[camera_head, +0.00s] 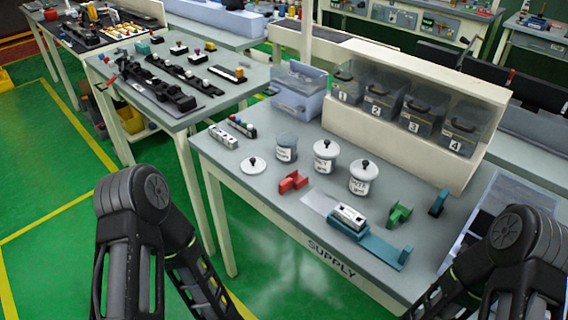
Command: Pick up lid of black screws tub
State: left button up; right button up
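Three small labelled tubs stand on the supply table (222,160). The left tub (286,149) has no lid on it, and a white lid with a black knob (255,166) lies on the table beside it. The middle tub (325,158) and the right tub (361,181) each wear a white lid with a black knob: the middle lid (326,148) and the right lid (364,170). The labels are too small to tell which is the black screws tub. Both my arms show only at the bottom corners; my grippers are out of frame.
A shelf holds numbered grey bins (381,103) behind the tubs. A red holder (293,182), a white-and-teal fixture (349,220), a green bracket (398,215) and a blue block (438,204) stand nearby. Another table (110,70) with clip parts is at upper left.

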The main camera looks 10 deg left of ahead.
aim_at(251, 166)
jog(key=j+z, duration=0.3)
jog(key=z, duration=0.2)
jog(key=j+z, duration=0.3)
jog(key=z, duration=0.2)
jog(key=j+z, duration=0.3)
jog(key=z, duration=0.2)
jog(key=k+j+z, duration=0.1)
jog(key=j, duration=0.35)
jog(key=k+j+z, duration=0.1)
jog(key=k+j, duration=0.25)
jog(key=k+j+z, duration=0.1)
jog(key=j, duration=0.35)
jog(key=k, duration=0.1)
